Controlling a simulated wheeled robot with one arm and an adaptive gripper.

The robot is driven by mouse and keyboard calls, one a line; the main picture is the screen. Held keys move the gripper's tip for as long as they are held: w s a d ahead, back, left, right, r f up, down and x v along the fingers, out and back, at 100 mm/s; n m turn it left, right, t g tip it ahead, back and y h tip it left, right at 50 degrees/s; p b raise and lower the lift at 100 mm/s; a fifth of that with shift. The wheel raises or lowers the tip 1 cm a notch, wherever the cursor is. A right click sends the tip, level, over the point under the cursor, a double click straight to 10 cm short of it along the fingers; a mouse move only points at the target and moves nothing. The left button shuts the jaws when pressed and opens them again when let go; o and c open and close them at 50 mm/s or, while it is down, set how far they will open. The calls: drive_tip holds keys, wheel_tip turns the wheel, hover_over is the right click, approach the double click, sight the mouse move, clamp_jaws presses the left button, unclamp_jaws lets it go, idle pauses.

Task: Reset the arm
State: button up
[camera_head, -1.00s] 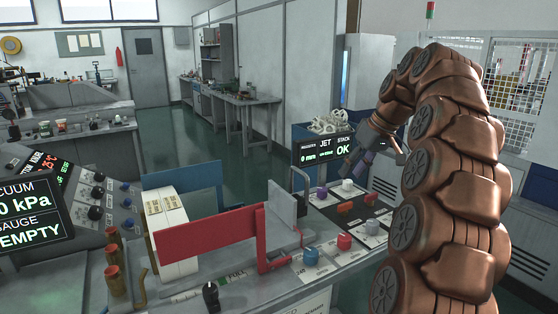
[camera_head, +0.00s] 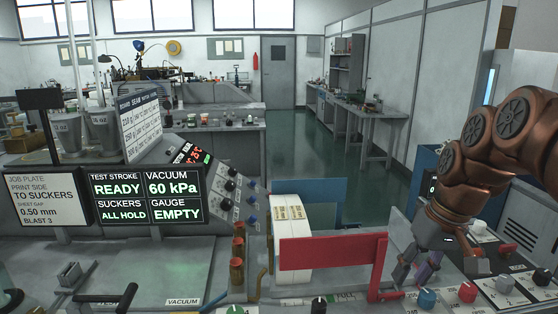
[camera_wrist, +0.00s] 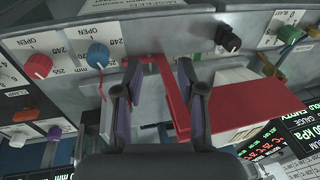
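My copper-coloured arm comes in from the right in the head view. Its gripper (camera_head: 418,272) points down beside the right end of a red panel (camera_head: 335,251) with a red bracket. In the wrist view my gripper (camera_wrist: 160,78) has its two dark fingers spread apart. The red bracket (camera_wrist: 168,88) shows between and beyond the fingers, and I cannot tell whether they touch it. Nothing is visibly held. The red panel (camera_wrist: 260,105) extends right of the fingers.
A blue knob (camera_head: 427,299) and a red knob (camera_head: 467,292) stand close to the gripper. A screen (camera_head: 147,197) reads READY, 60 kPa, ALL HOLD, EMPTY. Open floor (camera_head: 325,160) lies beyond the bench.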

drive_tip(key=s+a+f+g+p, duration=0.1)
drive_tip(key=s+a+f, duration=0.1)
drive_tip(key=s, duration=0.5)
drive_tip(key=s+a+f+g+h, duration=0.1)
drive_tip(key=s+a+f, duration=0.1)
drive_tip(key=s+f, duration=0.3)
drive_tip(key=s+a+f+m+h+p, duration=0.1)
drive_tip(key=s+f, duration=0.3)
drive_tip(key=s, duration=0.6)
drive_tip(key=shift+s+a+f+g+p, duration=0.2)
drive_tip(key=shift+a+f+g+p, duration=0.15)
drive_tip(key=shift+a, duration=0.25)
